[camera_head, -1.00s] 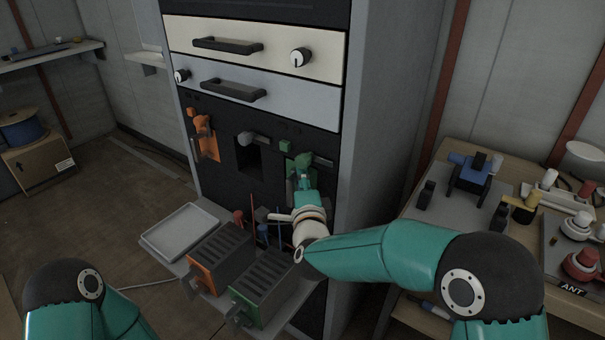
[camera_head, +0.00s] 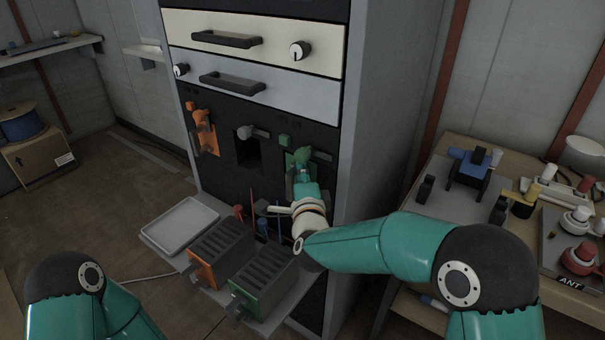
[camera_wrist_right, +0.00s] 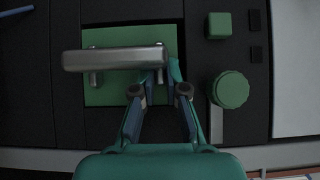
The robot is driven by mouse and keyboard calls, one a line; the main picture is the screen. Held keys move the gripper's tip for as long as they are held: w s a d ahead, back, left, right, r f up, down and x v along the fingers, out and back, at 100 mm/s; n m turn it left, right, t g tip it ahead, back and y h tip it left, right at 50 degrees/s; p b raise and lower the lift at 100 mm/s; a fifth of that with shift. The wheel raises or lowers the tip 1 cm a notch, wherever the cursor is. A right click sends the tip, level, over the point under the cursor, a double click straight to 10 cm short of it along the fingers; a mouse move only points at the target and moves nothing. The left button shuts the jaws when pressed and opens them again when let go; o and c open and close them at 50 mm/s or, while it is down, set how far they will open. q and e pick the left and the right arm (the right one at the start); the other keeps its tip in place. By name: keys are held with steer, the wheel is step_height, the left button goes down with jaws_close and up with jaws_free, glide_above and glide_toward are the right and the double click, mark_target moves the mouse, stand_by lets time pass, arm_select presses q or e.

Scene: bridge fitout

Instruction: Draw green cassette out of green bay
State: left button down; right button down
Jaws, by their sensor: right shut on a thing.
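The green bay is the right one of three in the dark rack panel, with a green knob (camera_head: 302,156) and a small green square (camera_head: 285,140) above it. In the right wrist view the green cassette's front plate (camera_wrist_right: 105,95) sits in a dark opening with a grey bar handle (camera_wrist_right: 115,58) across it. My right gripper (camera_wrist_right: 160,76) is shut on this handle near its right end; the exact contact is partly hidden. In the head view the right gripper (camera_head: 303,177) covers much of the bay. My left arm shows at lower left, but its gripper is out of view.
A shelf below the bays holds a grey tray (camera_head: 180,225), an orange-fronted cassette (camera_head: 222,247) and a green-fronted cassette (camera_head: 264,280). Coloured upright tools stand close to my right wrist. The middle bay (camera_head: 247,152) is dark and open. A cluttered bench stands at right.

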mark_target(286, 178)
steer(key=shift+s+a+f+b, duration=0.1)
steer(key=shift+s+a+b, duration=0.5)
steer(key=shift+s+a, duration=0.4)
steer(key=shift+s+a+f+b, duration=0.1)
steer(key=shift+s+a+b, duration=0.5)
steer(key=shift+s, duration=0.6)
steer(key=s+a+b, duration=0.3)
steer(key=s+a, duration=0.4)
steer(key=s, duration=0.3)
steer(key=shift+s+a+r+b, duration=0.25)
steer(key=shift+a+b, duration=0.1)
steer(key=shift+b, duration=0.05)
steer(key=shift+s, duration=0.1)
